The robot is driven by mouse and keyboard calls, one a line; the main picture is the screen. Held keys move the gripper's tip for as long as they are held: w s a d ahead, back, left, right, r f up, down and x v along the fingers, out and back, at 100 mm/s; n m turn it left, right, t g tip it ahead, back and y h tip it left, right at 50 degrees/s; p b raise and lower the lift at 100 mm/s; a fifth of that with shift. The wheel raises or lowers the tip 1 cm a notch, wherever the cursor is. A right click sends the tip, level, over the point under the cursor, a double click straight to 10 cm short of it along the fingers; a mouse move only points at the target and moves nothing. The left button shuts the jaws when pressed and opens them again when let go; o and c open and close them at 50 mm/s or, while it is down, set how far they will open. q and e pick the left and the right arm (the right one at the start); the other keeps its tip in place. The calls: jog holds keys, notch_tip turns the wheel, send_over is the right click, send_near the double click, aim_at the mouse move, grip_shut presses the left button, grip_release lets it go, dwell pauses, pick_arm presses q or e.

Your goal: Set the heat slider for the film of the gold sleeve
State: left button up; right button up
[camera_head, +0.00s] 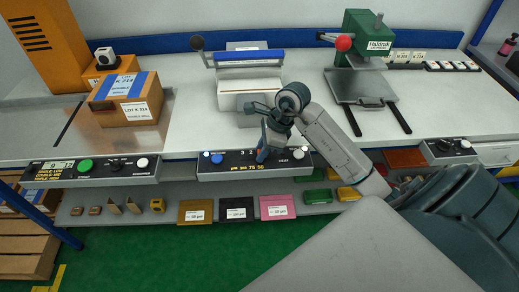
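The gold sleeve (195,212) lies on the lower shelf at the left of a black sleeve (236,210) and a pink sleeve (277,207). Each has a white label ending in µm; the figures are too small to read surely. The dark middle control panel (210,172) has a blue button (217,158), a white button (298,155) and a printed row of numbers below. My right gripper (263,153) points down at the panel's middle, right over this row. It hides the slider there; whether it touches it or its fingers are closed is unclear. My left gripper is out of view.
A white sealing machine (249,85) stands behind the panel. A green press (363,40) with a red knob is at right, and a taped carton (127,98) at left. Other panels sit at left (90,172) and right (447,150). Small items lie on the lower shelf.

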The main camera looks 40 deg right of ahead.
jog(key=o, duration=0.4)
jog(key=shift+o, duration=0.2)
jog(key=shift+a, duration=0.1)
jog(key=shift+d+r, duration=0.25)
jog(key=shift+r, duration=0.05)
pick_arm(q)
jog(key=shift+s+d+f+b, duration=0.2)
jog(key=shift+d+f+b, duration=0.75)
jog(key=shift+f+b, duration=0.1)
pick_arm(e)
jog(key=v, duration=1)
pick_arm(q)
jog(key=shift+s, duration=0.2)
pick_arm(e)
jog(key=shift+s, duration=0.1)
